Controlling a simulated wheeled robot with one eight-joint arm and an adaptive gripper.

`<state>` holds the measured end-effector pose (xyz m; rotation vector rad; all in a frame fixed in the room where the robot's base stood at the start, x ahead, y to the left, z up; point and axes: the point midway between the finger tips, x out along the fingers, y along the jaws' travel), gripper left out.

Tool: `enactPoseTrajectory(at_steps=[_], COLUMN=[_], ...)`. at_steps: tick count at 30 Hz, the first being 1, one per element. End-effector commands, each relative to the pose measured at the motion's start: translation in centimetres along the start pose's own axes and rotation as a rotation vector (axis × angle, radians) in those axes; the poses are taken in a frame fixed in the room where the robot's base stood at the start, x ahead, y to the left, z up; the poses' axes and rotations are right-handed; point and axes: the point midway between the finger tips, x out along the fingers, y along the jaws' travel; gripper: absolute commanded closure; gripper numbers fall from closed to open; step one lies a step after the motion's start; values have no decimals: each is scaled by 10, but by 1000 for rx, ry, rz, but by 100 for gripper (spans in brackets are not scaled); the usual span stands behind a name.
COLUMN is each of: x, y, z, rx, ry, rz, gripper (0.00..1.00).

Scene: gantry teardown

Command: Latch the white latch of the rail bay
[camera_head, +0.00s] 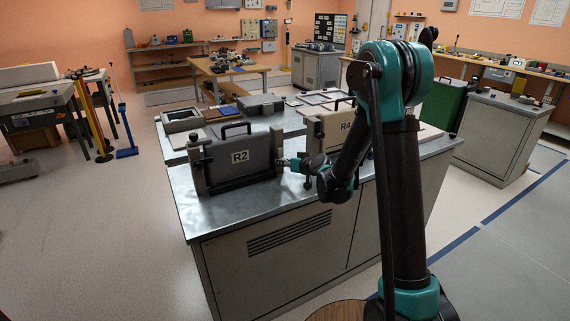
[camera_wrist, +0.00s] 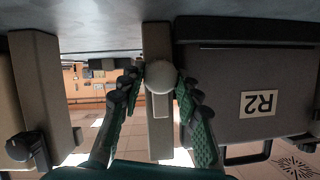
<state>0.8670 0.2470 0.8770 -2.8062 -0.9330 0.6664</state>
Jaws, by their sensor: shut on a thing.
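The white latch shows in the wrist view as a round pale knob (camera_wrist: 160,76) with a short flat bar, on the face of an upright post (camera_wrist: 157,42). My gripper (camera_wrist: 160,84) has its green-padded fingers on either side of the knob, shut on it. In the head view my gripper (camera_head: 289,163) is at the right-hand post beside the grey R2 module (camera_head: 231,165); the latch is too small to make out there. The R2 module stands upright between two posts, and it also shows upside down in the wrist view (camera_wrist: 230,98).
A beige R4 module (camera_head: 329,126) stands to the right, partly behind my arm. Both modules are on the metal-topped bench (camera_head: 235,205). A post with a dark knob (camera_wrist: 22,147) is at the left of the wrist view. Trays (camera_head: 183,119) lie behind; the bench's front strip is clear.

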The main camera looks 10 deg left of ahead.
Motion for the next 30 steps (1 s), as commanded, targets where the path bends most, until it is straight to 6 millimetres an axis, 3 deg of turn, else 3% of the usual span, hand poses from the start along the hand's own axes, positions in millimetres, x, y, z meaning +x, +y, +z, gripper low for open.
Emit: enactPoseTrajectory(at_steps=[8,30], x=[0,1], y=[-2,-7], z=[0,3], rx=[-129,-765], ry=[0,1], rz=[52,314], gripper=[96,96])
